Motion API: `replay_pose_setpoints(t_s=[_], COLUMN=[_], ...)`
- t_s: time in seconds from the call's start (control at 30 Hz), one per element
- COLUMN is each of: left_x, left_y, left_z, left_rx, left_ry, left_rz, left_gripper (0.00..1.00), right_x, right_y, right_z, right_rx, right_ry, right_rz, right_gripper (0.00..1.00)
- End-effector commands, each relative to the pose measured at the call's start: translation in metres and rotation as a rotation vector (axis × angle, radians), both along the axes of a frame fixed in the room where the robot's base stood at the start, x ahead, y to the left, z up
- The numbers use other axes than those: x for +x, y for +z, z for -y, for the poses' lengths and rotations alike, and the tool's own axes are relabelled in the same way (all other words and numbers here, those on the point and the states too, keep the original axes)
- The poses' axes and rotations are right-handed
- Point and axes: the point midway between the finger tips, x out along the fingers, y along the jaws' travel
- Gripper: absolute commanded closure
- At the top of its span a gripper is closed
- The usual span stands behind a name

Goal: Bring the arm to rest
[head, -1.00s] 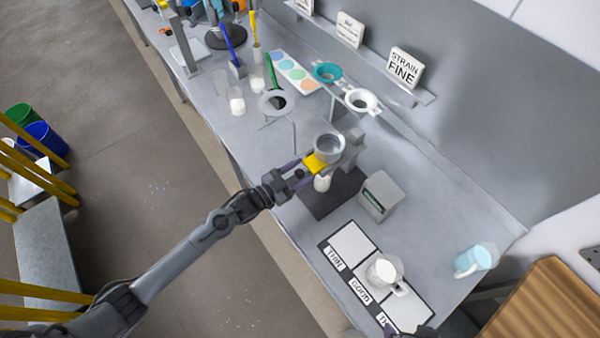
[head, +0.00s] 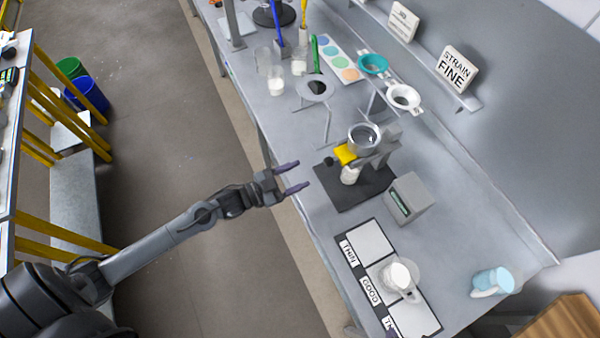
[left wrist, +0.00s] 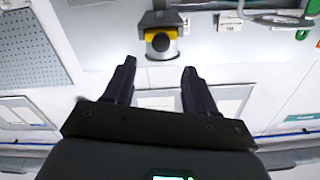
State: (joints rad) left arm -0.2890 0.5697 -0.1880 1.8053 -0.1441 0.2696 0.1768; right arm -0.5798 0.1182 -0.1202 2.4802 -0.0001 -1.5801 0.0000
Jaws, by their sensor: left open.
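My left gripper (head: 290,178) is open and empty in the head view. It hangs over the bench's front edge, to the left of the grey stand and apart from it. In the left wrist view its two dark fingers (left wrist: 160,90) are spread with nothing between them. The stand carries a clear cup (head: 363,137) with a yellow tab (head: 345,154), and a small white container (head: 349,175) is under it on a dark base (head: 375,190). The yellow part also shows in the left wrist view (left wrist: 161,36), ahead of the fingers. My right gripper is not in view.
A grey box (head: 408,198) stands right of the stand. A labelled board (head: 368,243) holds a white-filled cup (head: 397,278). Strainers, a tripod ring (head: 314,87) and tools stand further back.

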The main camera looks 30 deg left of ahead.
Motion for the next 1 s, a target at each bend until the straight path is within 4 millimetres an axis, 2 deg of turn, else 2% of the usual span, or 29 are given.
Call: replay_pose_setpoints(t_s=[0.37, 0.57, 0.63, 0.77, 1.0], left_x=[0.000, -0.017, -0.028, -0.044, -0.064], left_y=[0.001, 0.005, 0.021, 0.066, 0.098], left_z=[0.000, 0.010, 0.023, 0.050, 0.054], left_rx=[0.000, -0.038, -0.085, -0.159, -0.110], left_ry=[0.000, 0.012, 0.019, 0.090, 0.293], left_rz=[-0.001, -0.043, -0.048, -0.106, -0.400], left_gripper=[0.44, 0.44, 0.44, 0.44, 0.44], right_x=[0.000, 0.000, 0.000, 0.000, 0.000], right_y=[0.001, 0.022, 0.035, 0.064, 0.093], right_z=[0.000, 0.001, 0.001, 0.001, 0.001], right_rx=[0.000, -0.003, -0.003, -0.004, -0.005], right_ry=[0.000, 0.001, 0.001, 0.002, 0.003], right_rz=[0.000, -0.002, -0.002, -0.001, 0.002], right_gripper=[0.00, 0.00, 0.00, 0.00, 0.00])
